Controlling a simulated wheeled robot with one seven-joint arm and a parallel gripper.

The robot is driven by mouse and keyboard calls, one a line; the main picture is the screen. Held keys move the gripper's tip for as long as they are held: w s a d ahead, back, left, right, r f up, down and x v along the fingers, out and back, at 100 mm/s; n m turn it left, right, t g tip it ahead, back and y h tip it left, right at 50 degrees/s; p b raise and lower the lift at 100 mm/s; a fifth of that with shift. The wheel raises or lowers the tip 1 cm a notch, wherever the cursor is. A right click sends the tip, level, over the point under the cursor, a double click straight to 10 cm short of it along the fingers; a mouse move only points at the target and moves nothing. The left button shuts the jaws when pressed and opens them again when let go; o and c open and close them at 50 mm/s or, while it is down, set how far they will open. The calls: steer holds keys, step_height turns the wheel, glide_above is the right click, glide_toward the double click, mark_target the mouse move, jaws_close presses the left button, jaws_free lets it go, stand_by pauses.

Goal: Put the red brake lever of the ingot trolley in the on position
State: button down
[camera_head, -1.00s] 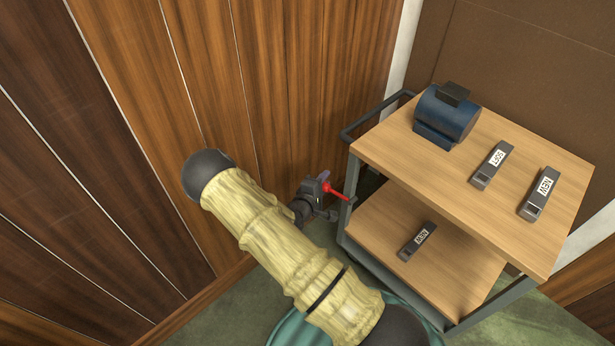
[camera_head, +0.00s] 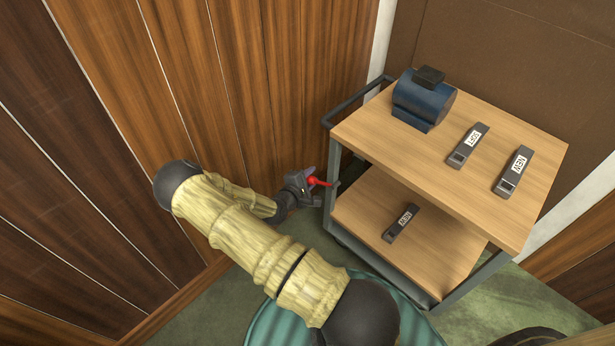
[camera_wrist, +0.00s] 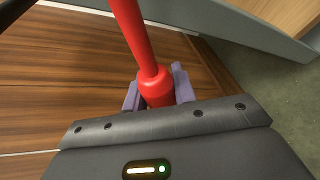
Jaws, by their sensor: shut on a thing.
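The ingot trolley (camera_head: 350,135) is a two-shelf cart with a light wood top, a grey frame and a dark push handle. Its red brake lever (camera_head: 318,182) sticks out at the left side of the frame, near the handle end. My gripper (camera_head: 309,182) is at the lever, shut on its red knob. In the wrist view the red lever (camera_wrist: 137,40) runs up from its round end, which sits between the purple finger pads of my gripper (camera_wrist: 158,92). The lever's pivot is partly hidden by the frame and cannot be made out.
A blue motor-like object (camera_head: 421,103) and two labelled ingots (camera_head: 467,146) (camera_head: 513,172) lie on the top shelf. Another ingot (camera_head: 401,223) lies on the lower shelf. A wood-panelled wall (camera_head: 215,90) stands close behind my arm on the left.

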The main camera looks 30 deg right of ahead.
steer(key=shift+a+f, duration=0.1)
steer(key=shift+f, duration=0.05)
steer(key=c, duration=1.1)
jaws_free()
steer(key=shift+c, duration=0.2)
steer(key=p+v, duration=0.4)
steer(key=v, duration=1.3)
steer(key=shift+a+p, duration=0.2)
steer(key=shift+p, duration=0.15)
